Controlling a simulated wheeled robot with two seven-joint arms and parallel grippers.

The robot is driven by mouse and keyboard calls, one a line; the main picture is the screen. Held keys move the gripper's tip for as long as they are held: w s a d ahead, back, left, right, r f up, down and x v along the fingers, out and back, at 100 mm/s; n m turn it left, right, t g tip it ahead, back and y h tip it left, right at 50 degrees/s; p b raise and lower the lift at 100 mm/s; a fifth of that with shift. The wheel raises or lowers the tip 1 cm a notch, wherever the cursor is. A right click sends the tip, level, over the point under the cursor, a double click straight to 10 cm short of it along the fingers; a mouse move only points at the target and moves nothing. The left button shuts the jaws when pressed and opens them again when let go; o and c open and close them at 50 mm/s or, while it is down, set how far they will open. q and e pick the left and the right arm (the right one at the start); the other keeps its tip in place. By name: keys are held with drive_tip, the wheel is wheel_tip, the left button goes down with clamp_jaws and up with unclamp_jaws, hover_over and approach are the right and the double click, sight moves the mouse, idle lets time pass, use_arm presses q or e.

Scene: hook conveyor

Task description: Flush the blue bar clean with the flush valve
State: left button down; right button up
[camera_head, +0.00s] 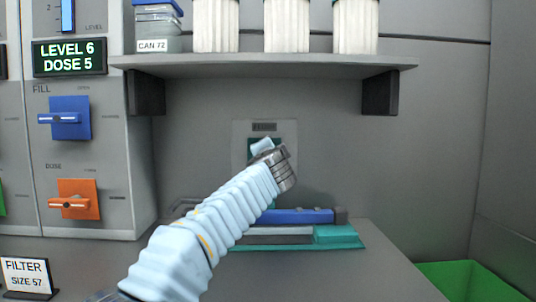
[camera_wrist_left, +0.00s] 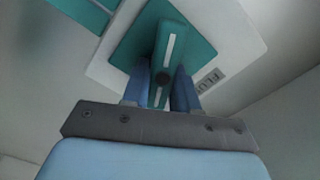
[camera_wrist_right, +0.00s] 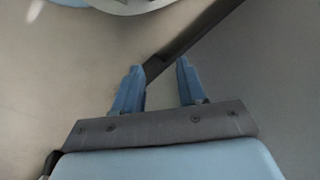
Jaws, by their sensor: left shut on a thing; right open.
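The blue bar (camera_head: 300,216) lies level in a teal and grey holder (camera_head: 338,236) on the counter under the shelf. Its left part is hidden behind my left arm. The flush valve is a teal lever handle (camera_wrist_left: 172,45) on a teal square and a pale wall plate (camera_wrist_left: 235,45); in the head view the plate (camera_head: 240,138) shows partly behind my arm. My left gripper (camera_wrist_left: 162,82) is shut on the handle, with a blue finger on each side. My right gripper (camera_wrist_right: 155,85) is open and empty, and shows only in its own wrist view.
A grey shelf (camera_head: 240,64) with white ribbed filters (camera_head: 287,25) and a can container (camera_head: 158,30) hangs above. On the left are a blue FILL valve (camera_head: 70,118), an orange DOSE valve (camera_head: 78,199) and a LEVEL 6, DOSE 5 display (camera_head: 69,57). A green bin (camera_head: 465,280) stands at right.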

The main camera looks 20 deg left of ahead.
use_arm(q)
drive_tip(key=m, duration=0.5)
drive_tip(key=shift+d+f, duration=0.15)
drive_tip(key=shift+f, duration=0.2)
drive_tip(key=shift+f+m, duration=0.1)
drive_tip(key=shift+m, duration=0.2)
drive_tip(key=c, duration=1)
unclamp_jaws()
drive_tip(key=shift+o, duration=0.2)
drive_tip(key=b+v, duration=0.4)
drive_tip(key=v, duration=0.9)
drive_tip(key=shift+s, duration=0.35)
drive_tip(key=shift+d, duration=0.1)
